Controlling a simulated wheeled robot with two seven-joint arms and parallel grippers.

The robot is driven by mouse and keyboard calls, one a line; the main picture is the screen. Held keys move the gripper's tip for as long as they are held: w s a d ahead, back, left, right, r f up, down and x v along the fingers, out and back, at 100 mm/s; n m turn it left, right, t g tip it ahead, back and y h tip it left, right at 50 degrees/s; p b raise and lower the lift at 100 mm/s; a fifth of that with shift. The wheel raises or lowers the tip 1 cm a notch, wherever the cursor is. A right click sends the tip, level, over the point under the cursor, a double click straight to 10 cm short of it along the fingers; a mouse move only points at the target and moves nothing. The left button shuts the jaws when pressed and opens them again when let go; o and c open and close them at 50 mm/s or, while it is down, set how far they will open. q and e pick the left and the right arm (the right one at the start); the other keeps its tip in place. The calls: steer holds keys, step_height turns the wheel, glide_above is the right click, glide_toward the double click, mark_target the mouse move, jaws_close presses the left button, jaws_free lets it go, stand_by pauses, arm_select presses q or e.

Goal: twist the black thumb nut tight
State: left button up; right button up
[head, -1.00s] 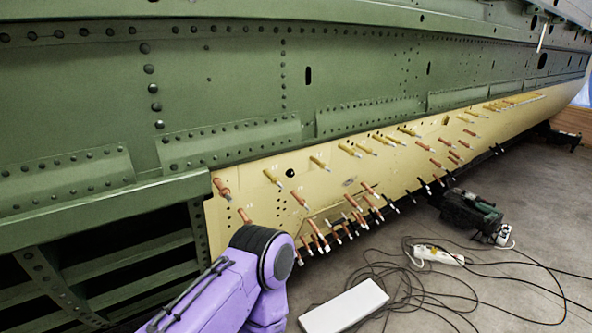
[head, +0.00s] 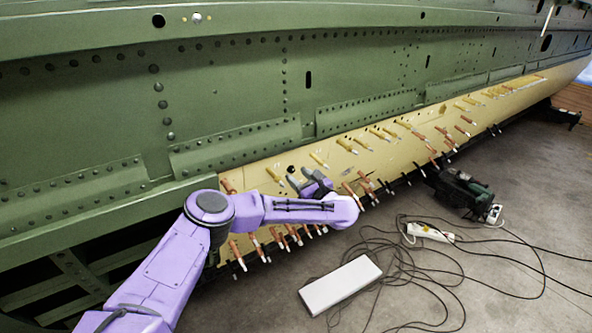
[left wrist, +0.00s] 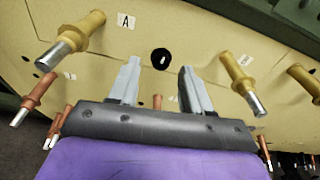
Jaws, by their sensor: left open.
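The black thumb nut (left wrist: 161,59) sits on the cream skin panel (left wrist: 200,35), near the "A" label (left wrist: 126,21). In the left wrist view it lies just beyond and between the two fingertips. In the head view it is a small dark dot (head: 291,169) on the panel (head: 262,180). My left gripper (left wrist: 157,72) is open, with one grey finger to each side of the nut in the picture; no contact shows. In the head view the gripper (head: 299,179) is up against the panel area, just below the nut. My right gripper is not in view.
Yellow fasteners (left wrist: 239,83) and copper ones (left wrist: 35,97) stick out of the panel around the gripper. A green fuselage (head: 220,90) rises above. On the floor are a white box (head: 340,284), a power strip (head: 430,232), loose cables and a dark green tool (head: 462,192).

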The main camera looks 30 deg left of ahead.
arm_select(q)
steer(key=shift+x, duration=1.05)
jaws_close()
steer(key=shift+w, duration=0.1)
